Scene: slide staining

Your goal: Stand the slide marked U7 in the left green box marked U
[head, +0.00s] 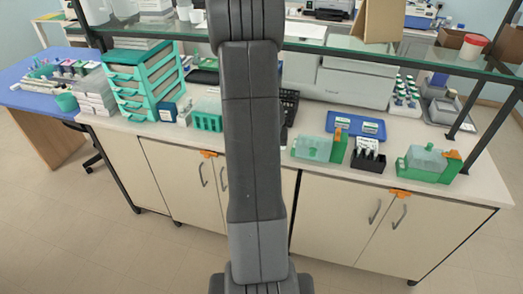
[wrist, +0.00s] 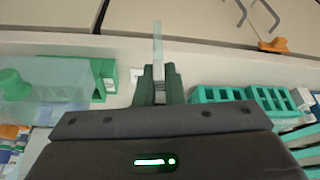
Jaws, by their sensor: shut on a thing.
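My gripper (wrist: 160,85) is shut on a clear glass slide (wrist: 157,45) in the wrist view. The slide sticks out past the fingertips, and no mark on it can be read. In the head view my own arm hides the gripper and slide. The left green box (head: 338,152) stands on the bench just right of my arm, with a pale translucent part beside it. A green box with a translucent part, seemingly the same one, shows left of my gripper in the wrist view (wrist: 105,80). Its mark cannot be read.
A second green box (head: 428,174) stands further right, with a black rack (head: 368,162) between. A blue tray (head: 342,122) with slides lies behind. A teal rack (head: 207,122) stands left of my arm. A glass shelf (head: 335,47) runs above the bench.

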